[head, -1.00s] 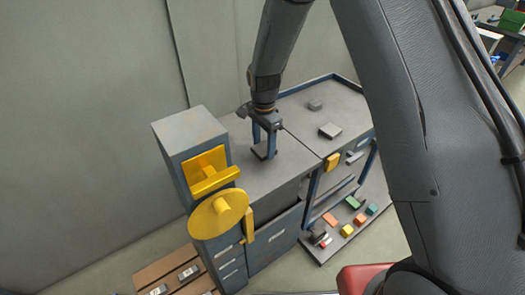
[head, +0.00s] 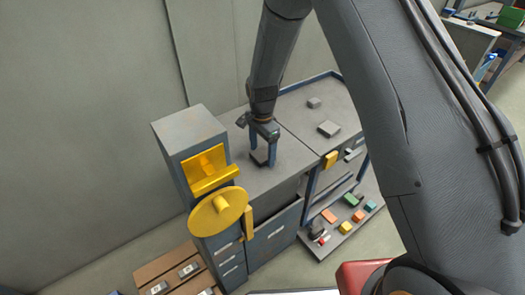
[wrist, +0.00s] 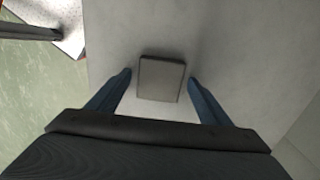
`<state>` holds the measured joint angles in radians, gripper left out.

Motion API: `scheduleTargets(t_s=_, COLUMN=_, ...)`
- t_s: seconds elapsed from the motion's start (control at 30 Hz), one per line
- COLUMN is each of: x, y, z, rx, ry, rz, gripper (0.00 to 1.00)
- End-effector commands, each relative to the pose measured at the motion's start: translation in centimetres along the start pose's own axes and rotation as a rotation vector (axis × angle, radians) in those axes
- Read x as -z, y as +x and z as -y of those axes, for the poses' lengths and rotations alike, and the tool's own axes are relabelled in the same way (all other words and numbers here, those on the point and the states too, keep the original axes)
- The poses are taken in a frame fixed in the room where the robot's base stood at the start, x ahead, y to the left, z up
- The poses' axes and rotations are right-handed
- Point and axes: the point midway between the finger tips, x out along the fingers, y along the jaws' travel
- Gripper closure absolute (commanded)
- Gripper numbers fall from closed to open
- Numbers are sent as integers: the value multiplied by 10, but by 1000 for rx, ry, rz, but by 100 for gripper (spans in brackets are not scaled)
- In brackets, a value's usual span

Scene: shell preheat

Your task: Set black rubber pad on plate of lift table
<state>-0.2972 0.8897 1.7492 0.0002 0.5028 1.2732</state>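A dark grey, flat square pad (head: 259,158), likely the black rubber pad, lies on the grey top of the cabinet. In the wrist view the pad (wrist: 161,79) sits between the two blue fingers of my gripper (wrist: 159,77). A gap shows on both sides of it, so the fingers are open and apart from it. In the head view my gripper (head: 263,161) points down over the pad, and its fingers partly hide it. I cannot clearly tell which surface is the plate of the lift table.
A grey machine with a yellow disc (head: 217,213) stands left of my gripper. Two grey blocks (head: 329,129) (head: 314,103) lie on the rimmed top to the right. A low dark platform (head: 330,248) holds several coloured blocks. The cabinet top (head: 283,165) around the pad is mostly clear.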

Motion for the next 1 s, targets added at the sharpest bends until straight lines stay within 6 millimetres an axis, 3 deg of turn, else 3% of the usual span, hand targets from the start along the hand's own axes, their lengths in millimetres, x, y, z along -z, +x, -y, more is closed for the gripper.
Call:
scheduleTargets(t_s=0.27, x=0, y=-9, z=1, rx=1, ry=0, rz=0, gripper=27)
scheduleTargets(t_s=0.8, x=0, y=-100, z=1, rx=2, ry=0, rz=-1, gripper=27)
scheduleTargets(t_s=1.0, x=0, y=-119, z=0, rx=1, ry=0, rz=0, gripper=27)
